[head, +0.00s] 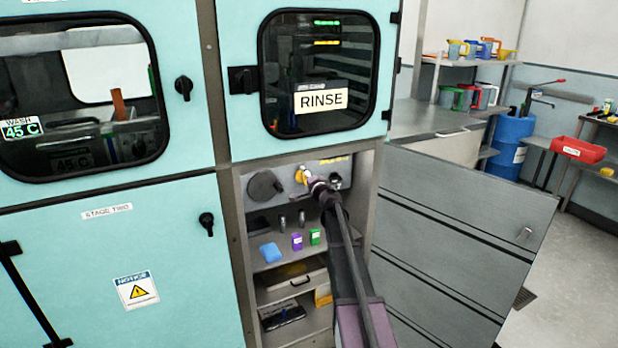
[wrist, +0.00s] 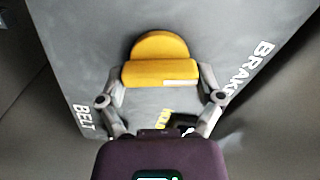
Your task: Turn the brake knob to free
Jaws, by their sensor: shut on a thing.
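The yellow brake knob (wrist: 160,48) sits on a dark grey panel in the wrist view. It has a round base and a raised bar with a white mark near the bar's right end. My gripper (wrist: 163,80) is shut on the bar, one finger at each end. White "BRAKE" lettering (wrist: 250,68) is at right, and yellow lettering below the knob is partly hidden by my gripper. In the head view, the knob (head: 299,175) shows small and yellow in the open bay under the "RINSE" window, with my gripper (head: 309,183) against it.
A dark round dial (head: 265,186) is left of the knob. Shelves below hold a blue item (head: 270,252), a purple box (head: 297,241) and a green box (head: 315,236). A grey panel (head: 450,240) stands out to the right of the bay. White "BELT" lettering (wrist: 84,117) is at left.

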